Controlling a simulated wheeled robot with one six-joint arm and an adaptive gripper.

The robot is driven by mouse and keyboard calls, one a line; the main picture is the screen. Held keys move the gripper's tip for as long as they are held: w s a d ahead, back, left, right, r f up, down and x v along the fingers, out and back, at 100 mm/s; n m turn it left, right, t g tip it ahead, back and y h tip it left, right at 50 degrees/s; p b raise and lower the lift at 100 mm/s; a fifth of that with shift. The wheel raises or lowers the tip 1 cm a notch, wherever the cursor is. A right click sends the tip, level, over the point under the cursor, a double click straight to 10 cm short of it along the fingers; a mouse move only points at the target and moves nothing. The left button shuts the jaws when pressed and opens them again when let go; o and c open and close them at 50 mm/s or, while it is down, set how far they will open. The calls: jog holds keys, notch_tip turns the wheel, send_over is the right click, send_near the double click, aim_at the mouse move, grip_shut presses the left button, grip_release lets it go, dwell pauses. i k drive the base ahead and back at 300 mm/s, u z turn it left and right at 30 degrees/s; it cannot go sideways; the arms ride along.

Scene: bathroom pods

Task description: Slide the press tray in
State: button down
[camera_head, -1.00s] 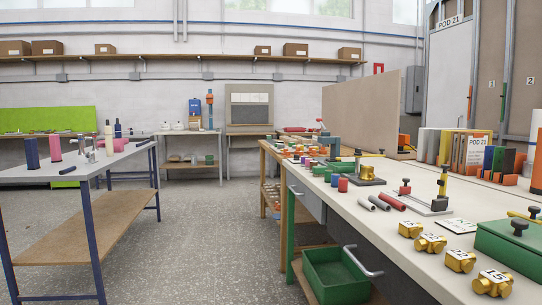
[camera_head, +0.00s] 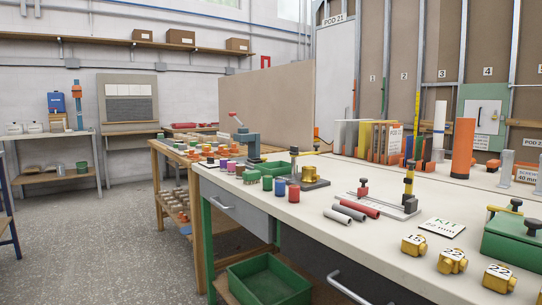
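No part is clearly recognisable as the press tray. I cannot tell whether any of these has a tray slid out. My gripper is not in view.
A green bin (camera_head: 270,280) sits under the bench, beside a dark front with a bar handle (camera_head: 345,287). Brass numbered fittings (camera_head: 453,261), a green box (camera_head: 512,238) and loose tubes (camera_head: 350,210) occupy the benchtop. Open speckled floor (camera_head: 90,240) lies left.

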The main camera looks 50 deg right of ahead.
aim_at(253, 161)
jog(key=z, duration=0.55)
jog(key=i, duration=0.85)
jog(key=z, duration=0.6)
